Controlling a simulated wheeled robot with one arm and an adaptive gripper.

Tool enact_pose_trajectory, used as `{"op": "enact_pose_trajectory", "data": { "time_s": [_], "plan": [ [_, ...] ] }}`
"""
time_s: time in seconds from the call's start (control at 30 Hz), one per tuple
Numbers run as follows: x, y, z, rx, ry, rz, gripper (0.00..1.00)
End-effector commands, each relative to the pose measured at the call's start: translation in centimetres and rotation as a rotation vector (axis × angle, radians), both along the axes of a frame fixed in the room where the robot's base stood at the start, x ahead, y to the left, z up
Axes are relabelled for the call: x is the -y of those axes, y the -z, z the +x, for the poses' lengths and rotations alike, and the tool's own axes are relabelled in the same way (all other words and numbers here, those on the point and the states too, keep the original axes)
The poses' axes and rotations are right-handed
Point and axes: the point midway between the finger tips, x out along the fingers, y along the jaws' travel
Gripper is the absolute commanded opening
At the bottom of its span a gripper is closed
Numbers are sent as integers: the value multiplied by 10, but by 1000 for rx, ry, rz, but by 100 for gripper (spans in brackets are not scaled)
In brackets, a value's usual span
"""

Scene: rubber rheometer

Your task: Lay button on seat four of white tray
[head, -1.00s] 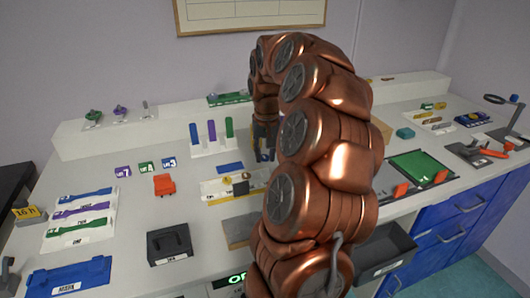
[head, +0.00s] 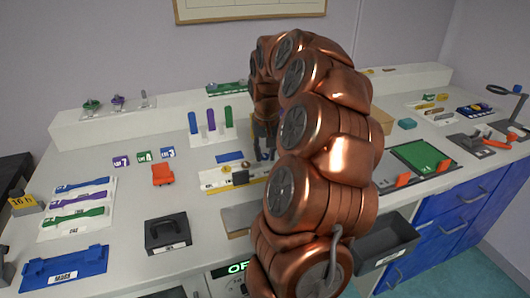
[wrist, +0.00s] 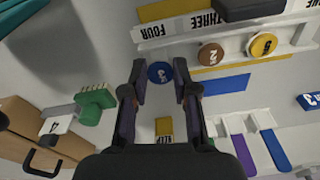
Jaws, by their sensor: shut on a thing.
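A round blue button (wrist: 160,72) with pale lettering is between the fingertips of my gripper (wrist: 160,80), which is shut on it. The white tray (wrist: 222,32) is beyond the fingertips in the wrist view, with its FOUR and THREE labels readable. The button appears apart from the tray, on the FOUR side. A brown button (wrist: 210,54) and a yellow button (wrist: 263,45) are along the tray's near side. In the head view, the white tray (head: 213,187) is left of my arm, and my gripper (head: 268,155) is just behind it, partly hidden. The held button cannot be made out there.
A dark block (wrist: 247,8) is above the tray's labels. A blue strip (wrist: 226,84) lies near the brown button. A green part (wrist: 95,98) and a brown box (wrist: 38,130) are at left. A black case (head: 168,235) and red object (head: 163,175) stand left of my arm.

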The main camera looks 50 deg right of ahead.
Motion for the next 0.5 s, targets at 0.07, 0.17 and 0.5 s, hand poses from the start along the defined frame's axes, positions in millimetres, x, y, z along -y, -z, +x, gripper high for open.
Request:
{"op": "enact_pose_trajectory", "data": {
  "time_s": [0.07, 0.17, 0.5],
  "plan": [
    [0, 1, 0, 0, 0, 0, 0],
    [0, 3, 0, 0, 0, 0, 0],
    [0, 9, 0, 0, 0, 0, 0]
  ]
}}
